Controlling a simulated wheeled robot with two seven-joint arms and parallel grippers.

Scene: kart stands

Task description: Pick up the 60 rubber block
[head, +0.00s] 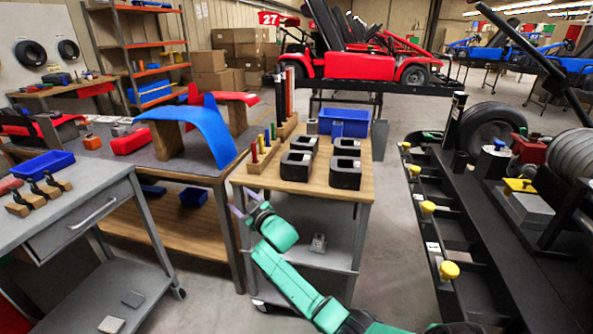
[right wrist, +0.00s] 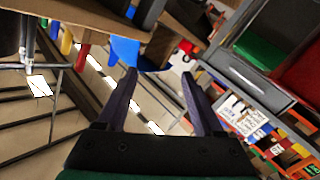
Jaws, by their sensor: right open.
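Several black blocks with hollowed tops stand on the wooden top of the middle trolley (head: 283,185): one at back left (head: 305,143), one at back right (head: 347,147), one at front left (head: 296,166) and one at front right (head: 345,174). I cannot read a 60 on any of them. My right gripper (head: 244,201) is open and empty, just off the trolley's left front corner, apart from the blocks. The right wrist view shows its two fingers spread (right wrist: 158,74) with nothing between them. My left gripper is out of view.
A rack of coloured pegs (head: 262,152) stands on the trolley's left side and a blue bin (head: 344,122) at its back. A small grey piece (head: 318,242) lies on its lower shelf. A workbench with a blue curved panel (head: 190,128) is to the left. Floor is clear right of the trolley.

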